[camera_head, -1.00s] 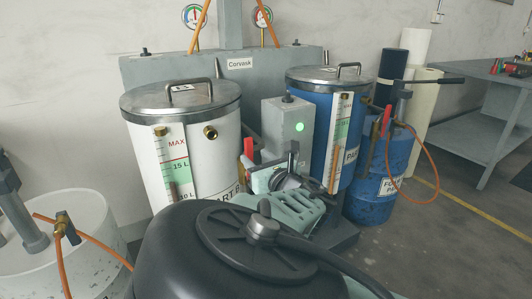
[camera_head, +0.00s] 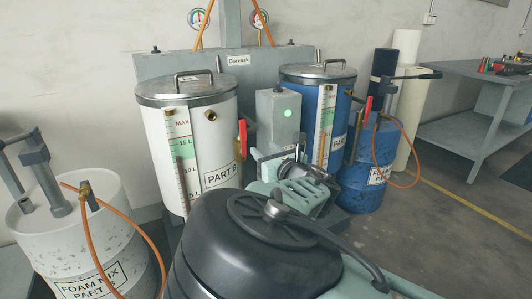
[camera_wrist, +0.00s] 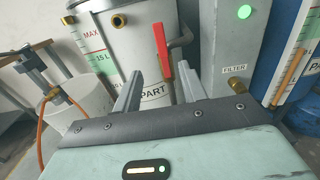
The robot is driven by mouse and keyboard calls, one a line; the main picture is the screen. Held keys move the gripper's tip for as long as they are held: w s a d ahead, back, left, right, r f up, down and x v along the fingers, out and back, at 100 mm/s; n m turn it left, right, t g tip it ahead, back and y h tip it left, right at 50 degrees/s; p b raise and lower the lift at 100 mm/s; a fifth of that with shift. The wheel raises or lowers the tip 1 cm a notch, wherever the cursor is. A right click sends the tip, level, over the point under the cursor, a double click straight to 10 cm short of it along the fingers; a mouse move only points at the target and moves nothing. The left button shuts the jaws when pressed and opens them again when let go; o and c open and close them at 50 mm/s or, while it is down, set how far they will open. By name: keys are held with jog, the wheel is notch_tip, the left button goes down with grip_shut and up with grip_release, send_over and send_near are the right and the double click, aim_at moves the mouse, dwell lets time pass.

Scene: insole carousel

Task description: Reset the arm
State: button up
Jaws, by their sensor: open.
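My gripper (camera_head: 280,158) is in the middle of the head view, in front of the grey filter box and between the white and blue tanks. In the wrist view my gripper (camera_wrist: 158,88) shows two grey fingers standing apart, with nothing between them. A red valve handle (camera_wrist: 162,52) on a pipe is beyond the fingers, in front of the white tank (camera_wrist: 130,45). The same red handle (camera_head: 243,138) shows just left of my gripper in the head view. I cannot tell how far the fingertips are from it.
The white PART B tank (camera_head: 220,120) and blue tank (camera_head: 345,105) stand behind my arm, with the filter box (camera_head: 278,118) between them. A white drum (camera_head: 75,235) with an orange hose is left, a blue drum (camera_head: 368,170) right. A workbench (camera_head: 450,75) stands far right beside open floor.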

jog(key=s+d+f+m+g+h, duration=0.1)
jog(key=d+f+m+h, duration=0.3)
jog(key=d+m, duration=0.35)
jog(key=d+f+m+g+h, duration=0.1)
jog(key=d+f+m+h, duration=0.3)
jog(key=d+m, duration=0.3)
jog(key=s+f+m+g, duration=0.2)
jog(key=s+m+g, duration=0.4)
jog(key=s+m, duration=0.45)
jog(key=s+d+r+m+g, duration=0.2)
jog(key=s+r+m, duration=0.15)
jog(key=s, duration=0.65)
jog(key=s+d+r+m+g+h, duration=0.1)
jog(key=s+r+m+g, duration=0.25)
jog(key=s, duration=0.65)
jog(key=s+d+r+m+g, duration=0.2)
jog(key=s+r+m, duration=0.15)
jog(key=s, duration=0.55)
notch_tip(320, 180, up, 20)
jog(key=p, duration=2)
jog(key=shift+f, duration=0.25)
